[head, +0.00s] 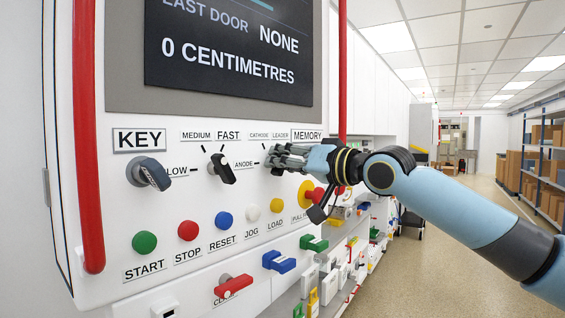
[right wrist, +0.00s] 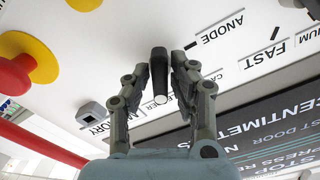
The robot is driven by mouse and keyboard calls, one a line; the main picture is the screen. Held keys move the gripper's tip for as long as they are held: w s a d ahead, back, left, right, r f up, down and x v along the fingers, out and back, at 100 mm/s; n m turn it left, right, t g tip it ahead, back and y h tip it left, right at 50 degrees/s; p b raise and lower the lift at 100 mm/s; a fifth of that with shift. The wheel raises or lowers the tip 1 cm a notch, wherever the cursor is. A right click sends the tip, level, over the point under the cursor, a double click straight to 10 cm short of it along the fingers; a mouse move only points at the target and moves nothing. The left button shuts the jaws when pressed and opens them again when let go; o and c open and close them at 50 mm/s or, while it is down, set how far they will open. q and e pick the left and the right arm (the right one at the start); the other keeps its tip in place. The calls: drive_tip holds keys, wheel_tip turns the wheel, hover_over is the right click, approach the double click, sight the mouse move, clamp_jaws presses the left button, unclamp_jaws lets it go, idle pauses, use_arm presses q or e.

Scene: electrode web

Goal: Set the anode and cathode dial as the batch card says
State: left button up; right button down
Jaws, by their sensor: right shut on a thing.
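The anode and cathode dial (right wrist: 158,75) is a dark knob with a white-marked end, on the white machine panel. My right gripper (right wrist: 160,80) is shut on it, one finger on each side. In the right wrist view its white end faces down the picture, toward the side of the partly covered cathode and leader labels; I cannot tell which it points at. The anode label (right wrist: 222,28) is clear to the right. In the head view my right gripper (head: 275,158) hides most of the dial. No batch card is identifiable. My left gripper is not in view.
A speed dial (head: 221,168) and a key switch (head: 149,173) sit left of the dial. A red and yellow pull button (head: 306,194) is close below my gripper. Coloured buttons line the panel below. A screen (head: 235,45) is above. The aisle at right is open.

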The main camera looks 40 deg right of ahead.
drive_tip(key=shift+n, duration=0.3)
drive_tip(key=shift+f+n+b, duration=0.1)
drive_tip(key=shift+n+b, duration=0.7)
drive_tip(key=shift+n, duration=0.4)
drive_tip(key=shift+a+n+b, duration=0.1)
drive_tip(key=shift+n+b, duration=0.25)
drive_tip(key=shift+n, duration=0.65)
drive_tip(key=n+b, duration=0.1)
drive_tip(key=n, duration=0.2)
drive_tip(key=shift+n, duration=0.3)
drive_tip(key=n+b, duration=0.1)
drive_tip(key=n, duration=0.2)
drive_tip(key=shift+n, duration=0.3)
drive_tip(key=n+b, duration=0.2)
drive_tip(key=n, duration=0.4)
drive_tip(key=shift+a, duration=0.1)
use_arm(q)
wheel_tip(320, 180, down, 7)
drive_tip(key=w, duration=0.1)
drive_tip(key=shift+b, duration=0.35)
use_arm(e)
drive_tip(key=n, duration=0.5)
drive_tip(key=shift+f+n, duration=0.1)
drive_tip(key=shift+n, duration=0.3)
